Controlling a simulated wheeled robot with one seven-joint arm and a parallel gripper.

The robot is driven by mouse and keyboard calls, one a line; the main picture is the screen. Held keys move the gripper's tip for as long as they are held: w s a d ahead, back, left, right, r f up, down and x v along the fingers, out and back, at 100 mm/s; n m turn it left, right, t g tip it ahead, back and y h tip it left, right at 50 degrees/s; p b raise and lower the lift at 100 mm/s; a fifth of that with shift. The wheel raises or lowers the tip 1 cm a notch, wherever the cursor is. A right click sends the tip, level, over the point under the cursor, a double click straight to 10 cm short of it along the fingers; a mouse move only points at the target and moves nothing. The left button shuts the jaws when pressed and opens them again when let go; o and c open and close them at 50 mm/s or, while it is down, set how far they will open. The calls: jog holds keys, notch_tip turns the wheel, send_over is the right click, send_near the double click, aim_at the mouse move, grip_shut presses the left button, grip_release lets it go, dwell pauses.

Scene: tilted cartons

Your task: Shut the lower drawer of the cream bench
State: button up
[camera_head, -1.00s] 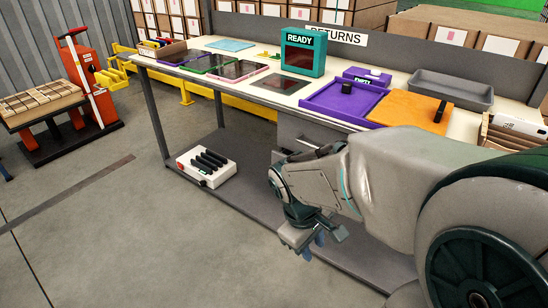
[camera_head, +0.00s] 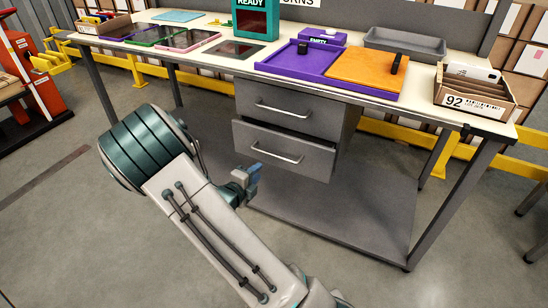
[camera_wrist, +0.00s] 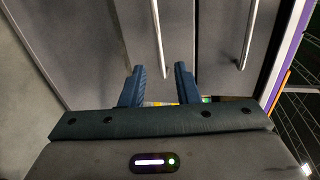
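The cream bench (camera_head: 190,41) has two stacked grey drawers under its top. The lower drawer (camera_head: 300,166) sticks out a little past the upper drawer (camera_head: 300,119). Its bar handle (camera_head: 277,153) faces me, and the same handle shows in the wrist view (camera_wrist: 160,45). My gripper (camera_head: 254,177) is near the lower drawer's front, below and left of its handle in the head view. In the wrist view my gripper (camera_wrist: 160,83) is open, with an empty gap between its blue fingers. The lower drawer's handle stands ahead of that gap, apart from the fingertips.
On the bench top are a purple tray (camera_head: 283,67), an orange board (camera_head: 365,73) and a carton marked 92 (camera_head: 470,103). A low shelf (camera_head: 335,215) spans below the drawers. A bench leg (camera_head: 450,195) stands at right.

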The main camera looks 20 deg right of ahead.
aim_at(273, 156)
jog(key=shift+n, duration=0.3)
jog(key=shift+w+a+b+x, duration=0.15)
jog(key=shift+b+x, duration=1.1)
jog(key=shift+x, duration=2.2)
jog(key=shift+w+a+b+x, duration=0.1)
jog(key=shift+b+x, duration=1.1)
jog(key=shift+x, duration=2.3)
jog(key=shift+c, duration=0.3)
grip_shut()
